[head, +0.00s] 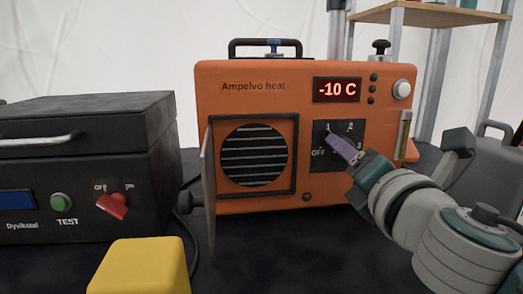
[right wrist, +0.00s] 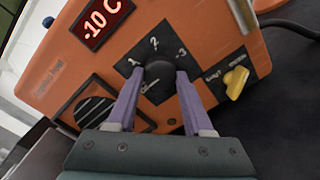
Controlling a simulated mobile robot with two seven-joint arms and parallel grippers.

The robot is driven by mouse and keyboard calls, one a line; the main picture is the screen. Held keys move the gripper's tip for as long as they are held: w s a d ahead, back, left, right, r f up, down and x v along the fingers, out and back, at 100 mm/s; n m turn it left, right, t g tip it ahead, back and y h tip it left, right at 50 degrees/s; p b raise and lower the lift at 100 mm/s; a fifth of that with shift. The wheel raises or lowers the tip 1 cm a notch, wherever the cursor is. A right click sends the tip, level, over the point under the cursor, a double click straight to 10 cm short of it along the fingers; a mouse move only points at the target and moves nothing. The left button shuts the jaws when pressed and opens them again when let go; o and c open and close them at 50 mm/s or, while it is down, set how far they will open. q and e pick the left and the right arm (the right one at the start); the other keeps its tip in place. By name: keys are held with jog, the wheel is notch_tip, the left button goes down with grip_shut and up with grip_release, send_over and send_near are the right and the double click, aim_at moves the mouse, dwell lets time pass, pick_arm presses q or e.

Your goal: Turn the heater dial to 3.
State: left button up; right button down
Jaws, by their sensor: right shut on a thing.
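The orange heater (head: 300,80) stands on the dark table, with "-10 C" lit on its red display (head: 337,89). Its black dial panel (head: 322,134) carries the marks OFF, 1, 2 and 3. My right gripper (head: 342,148) reaches in from the right in the head view and covers most of the dial there. In the right wrist view, the black round dial (right wrist: 160,82) sits between the two purple fingers of this gripper (right wrist: 159,90), which is shut on it. I cannot tell which mark the dial points at. My left gripper is not in view.
A black box (head: 85,150) with a red switch (head: 112,205) and green TEST button stands at left. A yellow block (head: 140,266) is in front. The heater's grille door (head: 208,185) stands open. A shelf (head: 430,15) rises behind at right.

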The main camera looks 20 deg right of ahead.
jog(key=shift+m, duration=0.3)
jog(key=m+p, duration=0.4)
jog(key=m, duration=1.3)
jog(key=m+y+p, duration=0.1)
jog(key=m+p, duration=0.2)
jog(key=m, duration=1.4)
jog(key=shift+d+y+p, duration=0.15)
jog(key=shift+y+p, duration=0.15)
jog(key=shift+p, duration=0.05)
jog(key=shift+m, duration=0.3)
